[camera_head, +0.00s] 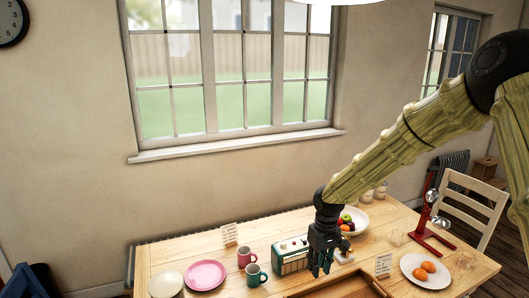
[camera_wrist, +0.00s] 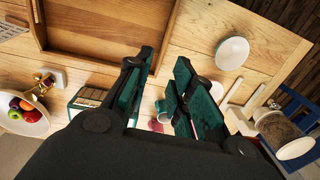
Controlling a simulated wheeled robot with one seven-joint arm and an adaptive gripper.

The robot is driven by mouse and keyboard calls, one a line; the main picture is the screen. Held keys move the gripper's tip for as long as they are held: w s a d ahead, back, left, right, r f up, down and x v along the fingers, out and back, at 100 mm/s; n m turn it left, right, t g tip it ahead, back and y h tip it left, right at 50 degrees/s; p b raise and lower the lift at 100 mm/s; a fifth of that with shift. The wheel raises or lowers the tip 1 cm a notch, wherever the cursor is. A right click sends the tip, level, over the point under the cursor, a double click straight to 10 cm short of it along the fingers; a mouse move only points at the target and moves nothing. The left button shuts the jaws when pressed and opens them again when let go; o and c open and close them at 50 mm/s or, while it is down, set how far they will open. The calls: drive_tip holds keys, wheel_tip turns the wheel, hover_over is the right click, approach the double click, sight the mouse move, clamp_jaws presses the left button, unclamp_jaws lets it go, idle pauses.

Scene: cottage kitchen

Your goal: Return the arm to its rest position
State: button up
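My arm (camera_head: 400,150) reaches in from the right and slopes down to the table in the head view. My gripper (camera_head: 322,268) hangs over the wooden table (camera_head: 215,252), pointing down, beside the green radio (camera_head: 290,254). In the wrist view my gripper (camera_wrist: 162,70) has its two dark, teal-padded fingers apart with nothing between them. Part of the radio (camera_wrist: 88,97) shows left of the fingers there. Mugs show partly behind the fingers.
A wooden tray (camera_head: 374,284) lies at the table's front. The fruit bowl (camera_head: 358,228) is behind my gripper. Green (camera_head: 255,274) and pink (camera_head: 246,258) mugs and a pink plate (camera_head: 205,275) stand left.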

drive_tip(key=s+a+f+m+y+b, duration=0.1)
drive_tip(key=s+f+b, duration=0.1)
drive_tip(key=s+f, duration=1.05)
drive_tip(key=s+a+f+m+y+b, duration=0.1)
drive_tip(key=s+f+b, duration=0.2)
drive_tip(key=s+f, duration=0.95)
drive_tip(key=s+d+f+m+h+b, duration=0.1)
drive_tip(key=s+d+f+b, duration=0.1)
drive_tip(key=s+d+f, duration=0.2)
drive_tip(key=s+d+f+m+h+b, duration=0.1)
drive_tip(key=s+d+f, duration=0.3)
drive_tip(key=s+f, duration=0.6)
drive_tip(key=s+b, duration=0.1)
drive_tip(key=s, duration=0.4)
drive_tip(key=shift+s+d+f+m+h, duration=0.15)
drive_tip(key=shift+s+f+m+h, duration=0.15)
drive_tip(key=shift+f+m, duration=0.1)
